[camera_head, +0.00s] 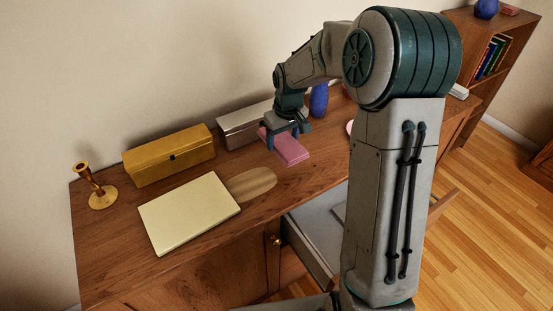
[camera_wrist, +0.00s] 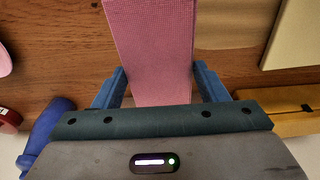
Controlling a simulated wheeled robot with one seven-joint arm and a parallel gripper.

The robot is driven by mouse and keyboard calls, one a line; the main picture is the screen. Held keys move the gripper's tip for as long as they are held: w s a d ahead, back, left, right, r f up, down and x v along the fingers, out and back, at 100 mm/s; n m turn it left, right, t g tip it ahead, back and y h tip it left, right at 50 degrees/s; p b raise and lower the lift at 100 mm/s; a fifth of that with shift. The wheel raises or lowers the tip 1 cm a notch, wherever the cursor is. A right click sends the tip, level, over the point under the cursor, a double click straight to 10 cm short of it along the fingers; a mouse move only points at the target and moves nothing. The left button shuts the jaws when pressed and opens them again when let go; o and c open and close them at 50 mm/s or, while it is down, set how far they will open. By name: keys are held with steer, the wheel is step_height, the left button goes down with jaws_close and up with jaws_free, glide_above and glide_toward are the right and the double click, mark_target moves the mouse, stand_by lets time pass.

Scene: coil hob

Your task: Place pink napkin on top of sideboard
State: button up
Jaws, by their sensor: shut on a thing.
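The pink napkin (camera_head: 291,152) is a flat folded rectangle at the sideboard's top (camera_head: 115,235), right of the wooden board. My gripper (camera_head: 284,140) is over its back part, with a finger on each long side. In the wrist view the napkin (camera_wrist: 150,40) runs between the blue fingers of my gripper (camera_wrist: 160,70), which is shut on it. The wood of the sideboard (camera_wrist: 60,60) shows beneath it. I cannot tell whether the napkin touches the wood or is just above it. Its back end is partly hidden by my gripper.
A cream slab (camera_head: 188,212), an oval wooden board (camera_head: 252,183), a gold box (camera_head: 170,155), a silver box (camera_head: 240,127), a brass candlestick (camera_head: 102,198) and a blue vase (camera_head: 319,100) stand around. A drawer (camera_head: 308,252) is open in front. Bare wood lies before the napkin.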

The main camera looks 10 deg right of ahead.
glide_above(260, 178)
step_height(260, 178, down, 5)
steer(key=shift+s+d+r, duration=0.15)
steer(key=shift+f, duration=0.25)
steer(key=shift+f+p, duration=0.4)
steer(key=shift+f, duration=1.5)
steer(key=shift+f, duration=0.15)
steer(key=o, duration=1)
